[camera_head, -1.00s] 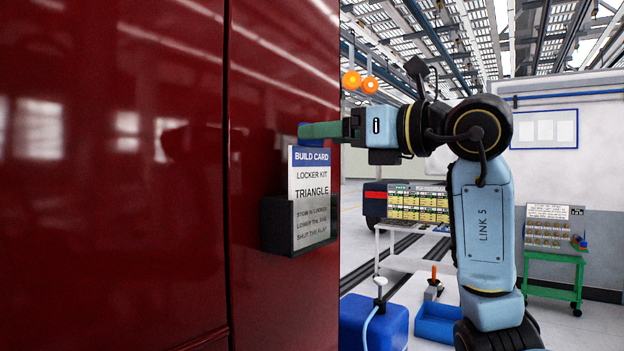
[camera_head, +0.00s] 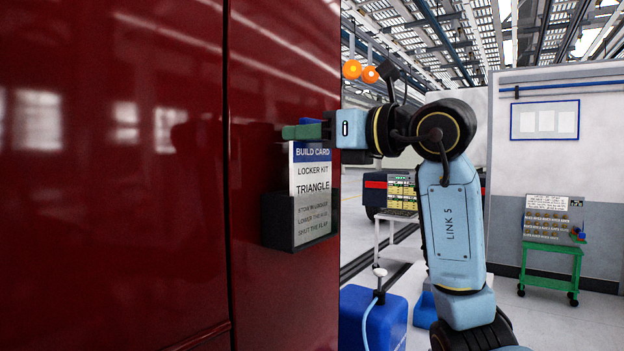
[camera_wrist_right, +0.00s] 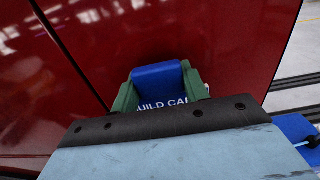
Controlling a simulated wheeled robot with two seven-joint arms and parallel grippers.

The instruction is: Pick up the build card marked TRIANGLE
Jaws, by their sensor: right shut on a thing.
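The build card (camera_head: 311,178) is white with a blue header reading BUILD CARD, LOCKER KIT, TRIANGLE. It stands upright with its lower part in a dark holder (camera_head: 277,222) on the red surface. My right gripper (camera_head: 302,131) has green fingers and is shut at the card's top edge, just above the header. In the right wrist view the green fingers (camera_wrist_right: 160,88) stand on both sides of a blue piece (camera_wrist_right: 158,74) at the card's top, with part of the header lettering below it. My left gripper is not in view.
A large glossy red panel (camera_head: 120,200) fills the left side, with a vertical seam. A blue box (camera_head: 372,318) stands below my right arm. A green cart (camera_head: 550,262) is at the far right, and a white table (camera_head: 396,222) stands behind. Floor lies open at right.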

